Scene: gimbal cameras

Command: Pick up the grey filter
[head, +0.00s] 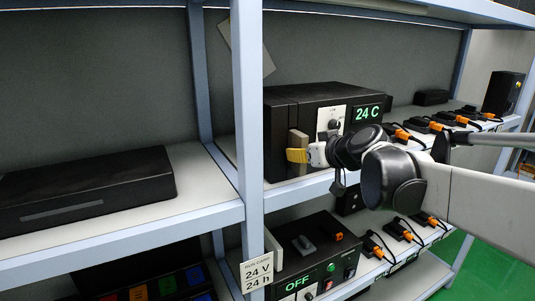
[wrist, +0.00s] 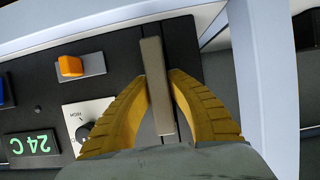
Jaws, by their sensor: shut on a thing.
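The grey filter (head: 297,142) is a flat grey-brown bar at the front left of a black device (head: 318,97) with a green "24 C" display. In the wrist view the filter (wrist: 157,100) stands lengthwise between the yellow fingers of my gripper (wrist: 158,78). The fingers touch it from both sides, so my gripper is shut on it. In the head view my gripper (head: 297,156) reaches the filter from the right. The filter lies against the device's dark front; how deep it sits there is hidden.
A shelf post (head: 247,130) stands just left of the device. A knob panel (head: 331,122) is right of the filter. A lower device (head: 310,262) reads "OFF". Several black adapters with orange plugs line the shelf to the right. A black box (head: 85,188) lies on the left shelf.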

